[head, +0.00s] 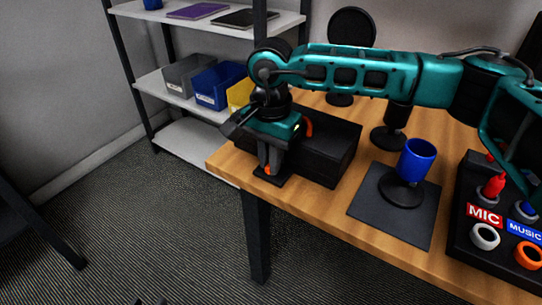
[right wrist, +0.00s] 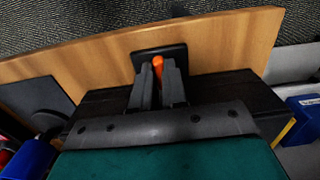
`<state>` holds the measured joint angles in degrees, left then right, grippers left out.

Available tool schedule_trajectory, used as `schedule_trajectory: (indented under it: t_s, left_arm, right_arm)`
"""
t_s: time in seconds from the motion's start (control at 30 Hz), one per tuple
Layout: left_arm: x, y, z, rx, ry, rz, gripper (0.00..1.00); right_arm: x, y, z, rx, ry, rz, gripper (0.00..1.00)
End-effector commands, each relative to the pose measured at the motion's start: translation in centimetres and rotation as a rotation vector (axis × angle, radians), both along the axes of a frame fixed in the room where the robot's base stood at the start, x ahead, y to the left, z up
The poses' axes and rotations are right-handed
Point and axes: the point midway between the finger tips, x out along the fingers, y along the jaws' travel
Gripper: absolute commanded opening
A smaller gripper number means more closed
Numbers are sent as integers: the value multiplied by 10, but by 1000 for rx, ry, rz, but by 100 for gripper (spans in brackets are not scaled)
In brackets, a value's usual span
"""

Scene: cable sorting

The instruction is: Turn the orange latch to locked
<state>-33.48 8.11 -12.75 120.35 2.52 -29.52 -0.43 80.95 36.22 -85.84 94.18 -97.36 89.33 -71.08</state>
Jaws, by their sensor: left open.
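The orange latch (head: 267,170) is on a small black plate (head: 286,181) near the table's front left corner. In the right wrist view, the orange latch (right wrist: 158,66) stands between the fingertips of my right gripper (right wrist: 157,72), which appear to touch it on both sides. In the head view, my right gripper (head: 269,163) points down at the plate, and its fingers partly hide the latch. No lock marking is readable. Only the dark tips of my left gripper (head: 152,301) show at the bottom edge, over the floor, far from the latch.
A black box (head: 335,165) stands right behind the latch plate. A labelled cable panel (head: 470,247) is at the right. Shelves with bins (head: 217,87) are behind.

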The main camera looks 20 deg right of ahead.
Motion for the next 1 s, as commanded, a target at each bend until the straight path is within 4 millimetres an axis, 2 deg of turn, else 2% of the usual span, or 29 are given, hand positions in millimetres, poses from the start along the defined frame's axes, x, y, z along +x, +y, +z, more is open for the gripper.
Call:
schedule_trajectory:
  t_s: [0.03,0.1,0.33,0.47,0.57,0.8,1.0]
  left_arm:
    - [0,0,0,0,1,0,43]
    - [0,0,0,1,1,-1,43]
    - [0,1,-1,3,1,-2,43]
    - [0,1,1,5,2,-2,43]
    - [0,2,5,6,0,-2,43]
    - [-1,5,10,13,-2,4,43]
    - [-4,8,13,18,1,4,43]
  right_arm:
    - [0,0,1,0,-1,3,16]
    - [0,0,1,0,-1,2,23]
    - [0,0,1,0,-1,1,23]
    - [1,0,10,1,-3,1,23]
    - [0,0,26,2,-2,1,23]
    - [1,0,80,1,-4,1,23]
    - [0,0,114,0,-2,1,23]
